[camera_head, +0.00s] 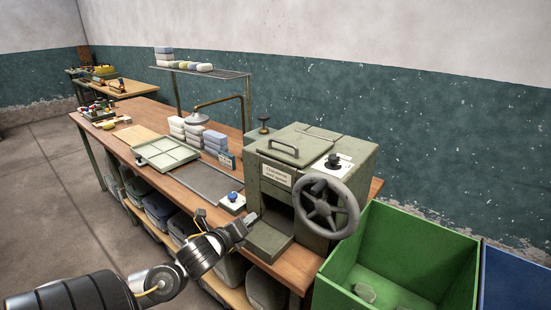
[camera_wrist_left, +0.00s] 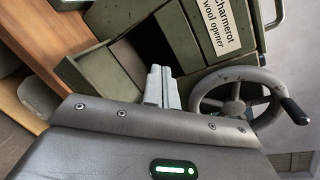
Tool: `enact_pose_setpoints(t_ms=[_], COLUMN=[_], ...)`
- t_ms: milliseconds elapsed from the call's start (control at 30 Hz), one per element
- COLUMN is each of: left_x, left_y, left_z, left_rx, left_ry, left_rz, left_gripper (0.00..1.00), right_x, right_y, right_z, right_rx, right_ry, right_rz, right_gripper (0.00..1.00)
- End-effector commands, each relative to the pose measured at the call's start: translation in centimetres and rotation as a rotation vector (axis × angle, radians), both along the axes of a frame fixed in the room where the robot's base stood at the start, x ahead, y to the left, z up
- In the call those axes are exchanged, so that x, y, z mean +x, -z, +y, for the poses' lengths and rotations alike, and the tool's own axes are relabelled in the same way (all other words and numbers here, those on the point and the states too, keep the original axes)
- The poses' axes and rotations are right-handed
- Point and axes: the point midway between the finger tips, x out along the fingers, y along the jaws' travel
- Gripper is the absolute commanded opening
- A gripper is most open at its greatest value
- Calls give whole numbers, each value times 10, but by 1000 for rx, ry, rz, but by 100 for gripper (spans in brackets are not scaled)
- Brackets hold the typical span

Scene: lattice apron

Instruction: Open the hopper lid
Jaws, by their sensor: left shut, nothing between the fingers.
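The hopper machine (camera_head: 309,203) is a green metal box at the right end of the workbench, labelled as a wool opener. Its flat lid (camera_head: 284,144) lies closed on top and has a bar handle (camera_head: 283,147). My left gripper (camera_head: 252,217) is shut and empty in front of the machine's open chute, below the label and well below the lid. The wrist view shows the shut fingers (camera_wrist_left: 159,82) near the chute opening, with part of a handle (camera_wrist_left: 279,12) at the upper right. My right gripper is not in view.
A grey handwheel (camera_head: 326,207) sticks out from the machine's front right. A green bin (camera_head: 444,245) stands to the right, beside a blue one (camera_head: 515,277). A tray (camera_head: 166,152) and stacked blocks (camera_head: 216,142) lie left of the machine. A rack (camera_head: 210,70) stands behind.

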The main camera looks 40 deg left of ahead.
Motion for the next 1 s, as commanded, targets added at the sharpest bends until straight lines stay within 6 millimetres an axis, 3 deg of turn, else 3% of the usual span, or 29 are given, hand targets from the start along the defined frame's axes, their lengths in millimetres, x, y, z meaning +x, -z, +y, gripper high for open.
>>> enact_pose_setpoints(t_ms=[100, 200, 300, 433, 667, 1000], left_x=[18, 26, 29, 31, 35, 80], left_y=[-59, -100, -125, -139, -143, -154], left_z=[9, 11, 10, 9, 9, 10], left_rx=[331, 574, 729, 818, 825, 823], left_ry=[87, 128, 142, 148, 146, 144], left_rz=[-118, -205, -261, -291, -294, -294], left_gripper=[0, 0, 0, 0, 0, 0], right_x=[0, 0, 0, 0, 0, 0], right_y=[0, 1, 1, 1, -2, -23], right_z=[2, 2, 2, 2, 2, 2], right_rx=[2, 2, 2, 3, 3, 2], right_ry=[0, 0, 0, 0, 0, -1], right_rz=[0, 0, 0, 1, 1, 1], right_gripper=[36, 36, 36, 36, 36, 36])
